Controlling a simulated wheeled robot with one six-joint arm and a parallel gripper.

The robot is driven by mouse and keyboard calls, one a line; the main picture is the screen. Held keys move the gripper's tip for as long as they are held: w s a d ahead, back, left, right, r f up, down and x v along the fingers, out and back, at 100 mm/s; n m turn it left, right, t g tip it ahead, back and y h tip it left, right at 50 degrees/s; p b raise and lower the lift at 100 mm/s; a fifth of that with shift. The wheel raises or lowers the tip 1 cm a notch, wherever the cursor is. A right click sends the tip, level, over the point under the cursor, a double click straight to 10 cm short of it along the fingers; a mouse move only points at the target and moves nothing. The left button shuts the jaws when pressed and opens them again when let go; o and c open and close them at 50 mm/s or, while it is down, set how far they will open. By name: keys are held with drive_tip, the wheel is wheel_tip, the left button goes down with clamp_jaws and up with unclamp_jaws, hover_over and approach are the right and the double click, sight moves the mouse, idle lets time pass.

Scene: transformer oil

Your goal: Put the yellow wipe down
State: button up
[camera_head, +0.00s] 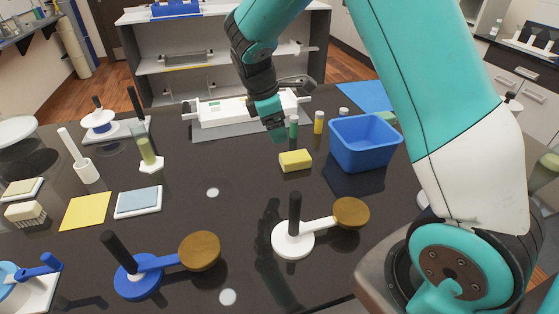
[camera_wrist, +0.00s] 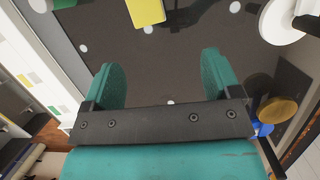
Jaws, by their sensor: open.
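A small yellow block (camera_head: 295,161), which may be the wipe, lies on the dark table, left of the blue bin. A flat yellow sheet (camera_head: 85,211) lies at the left of the table; I cannot tell which of the two is the wipe. My gripper (camera_head: 278,132) is above the table, just behind and left of the block. In the wrist view my gripper (camera_wrist: 163,62) has its green fingers wide apart with only dark tabletop between them. A yellow piece (camera_wrist: 145,11) shows at the top edge there, apart from the fingers and partly cut off.
The blue bin (camera_head: 365,143) stands right of the block. A white device (camera_head: 245,109) is at the back. White (camera_head: 292,240) and blue (camera_head: 138,277) valve-like pieces stand in front. The table's middle is clear.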

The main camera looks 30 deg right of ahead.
drive_tip(key=s+a+r+m+y, duration=0.2)
drive_tip(key=s+a+r, duration=0.2)
drive_tip(key=s, duration=0.5)
drive_tip(key=s+a+r+m+y, duration=0.2)
drive_tip(key=s+a+r+y, duration=0.1)
drive_tip(key=s+a, duration=0.4)
drive_tip(key=s+a+r+m+y, duration=0.2)
drive_tip(key=s+a+r, duration=0.3)
drive_tip(key=s, duration=0.6)
drive_tip(key=shift+s+a+m+t, duration=0.25)
drive_tip(key=shift+a+m+t, duration=0.05)
drive_tip(key=shift+a, duration=0.2)
drive_tip(key=shift+r, duration=0.1)
drive_tip(key=shift+d, duration=0.15)
